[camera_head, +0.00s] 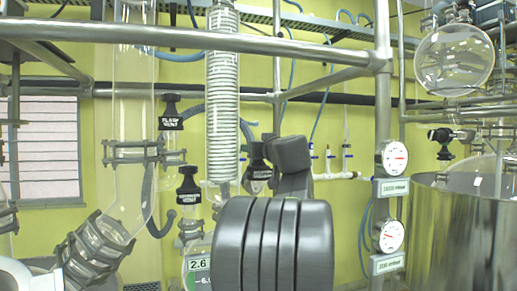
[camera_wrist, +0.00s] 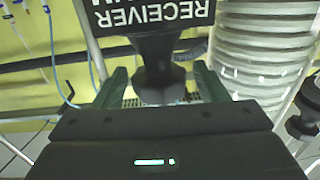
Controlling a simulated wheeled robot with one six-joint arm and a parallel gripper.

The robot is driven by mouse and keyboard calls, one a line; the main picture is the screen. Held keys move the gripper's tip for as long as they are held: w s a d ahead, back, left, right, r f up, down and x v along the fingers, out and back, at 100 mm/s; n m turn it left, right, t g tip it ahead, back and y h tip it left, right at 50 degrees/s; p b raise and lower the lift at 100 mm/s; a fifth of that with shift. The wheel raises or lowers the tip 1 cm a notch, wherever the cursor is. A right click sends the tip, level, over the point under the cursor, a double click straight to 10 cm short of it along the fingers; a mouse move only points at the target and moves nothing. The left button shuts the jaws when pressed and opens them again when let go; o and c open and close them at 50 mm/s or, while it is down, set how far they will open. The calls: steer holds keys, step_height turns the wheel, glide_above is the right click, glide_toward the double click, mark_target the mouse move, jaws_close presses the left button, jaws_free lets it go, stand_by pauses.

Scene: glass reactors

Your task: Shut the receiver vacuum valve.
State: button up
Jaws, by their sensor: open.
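The receiver vacuum valve shows in the wrist view as a black knob (camera_wrist: 160,75) under a black label plate (camera_wrist: 150,14) whose visible lettering, upside down, includes RECEIVER. My gripper (camera_wrist: 160,88) is open, with one green finger on each side of the knob. Gaps show between the fingers and the knob, so it is not gripped. In the head view a black-handled valve (camera_head: 257,157), probably the same one, stands just right of the coiled glass column, beside my grey arm. My fingers cannot be made out there.
The coiled column (camera_head: 222,95) stands close by and also fills the right of the wrist view (camera_wrist: 262,60). Another black knob (camera_wrist: 308,112) is at the wrist view's right edge. A FLASH-labelled valve (camera_head: 170,123), steel frame pipes (camera_head: 190,38) and two gauges (camera_head: 390,236) surround the area.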

steer(key=c, duration=1)
steer(key=shift+r, duration=0.1)
steer(key=shift+s+r+p, duration=0.1)
steer(key=shift+r+p, duration=0.2)
steer(key=shift+p, duration=0.7)
steer(key=shift+a+r+m+t+h+p, duration=0.1)
steer(key=shift+r+m+t+h+p, duration=0.15)
steer(key=shift+m+h+p, duration=0.65)
steer(key=shift+f+m+t+h+p, duration=0.25)
steer(key=shift+f+m+h+p, duration=0.25)
steer(key=shift+h, duration=0.5)
steer(key=m+h, duration=0.1)
steer(key=h, duration=0.1)
steer(key=shift+h, duration=0.3)
steer(key=shift+m+h+b, duration=0.95)
steer(key=shift+m+h, duration=0.05)
steer(key=shift+h, duration=0.3)
